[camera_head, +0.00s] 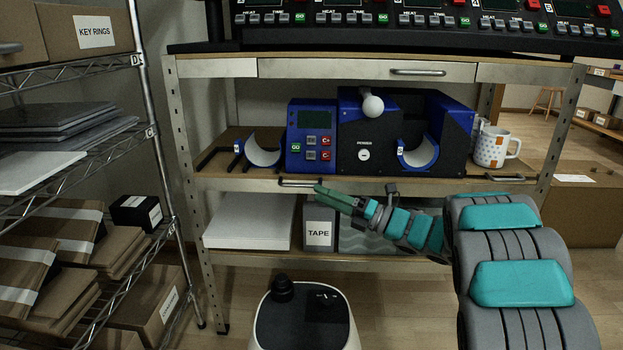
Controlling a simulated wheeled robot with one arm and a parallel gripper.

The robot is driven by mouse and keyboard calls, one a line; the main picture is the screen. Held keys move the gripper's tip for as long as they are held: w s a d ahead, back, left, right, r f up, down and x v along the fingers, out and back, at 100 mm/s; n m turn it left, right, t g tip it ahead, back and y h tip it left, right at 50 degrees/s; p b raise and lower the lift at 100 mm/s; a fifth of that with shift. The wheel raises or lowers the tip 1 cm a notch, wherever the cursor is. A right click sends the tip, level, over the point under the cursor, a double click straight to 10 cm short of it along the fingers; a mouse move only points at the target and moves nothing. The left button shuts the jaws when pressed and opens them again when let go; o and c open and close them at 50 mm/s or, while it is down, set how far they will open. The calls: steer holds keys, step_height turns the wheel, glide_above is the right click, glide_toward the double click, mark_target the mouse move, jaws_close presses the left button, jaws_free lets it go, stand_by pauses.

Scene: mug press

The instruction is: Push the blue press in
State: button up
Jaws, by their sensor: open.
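The blue press (350,118) stands on the middle shelf of the workbench. It is blue and black, with a pale round knob (372,105) at its upper front and a curved grey cradle (418,152) on its right side. A blue control box (311,137) with a small screen and red and green buttons adjoins it on the left. My gripper (325,192) has green fingers and points left, just below the front edge of that shelf, apart from the press. It is open and holds nothing that I can see.
A patterned white mug (496,147) stands right of the press. Another curved grey piece (263,151) sits left of the control box. Below are a box marked TAPE (319,228) and a white stack (249,222). A wire rack (150,132) with parcels stands at left.

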mark_target(297, 186)
steer(key=shift+p+x, duration=0.4)
steer(key=shift+x, duration=3.4)
jaws_close()
steer(key=shift+f, duration=0.1)
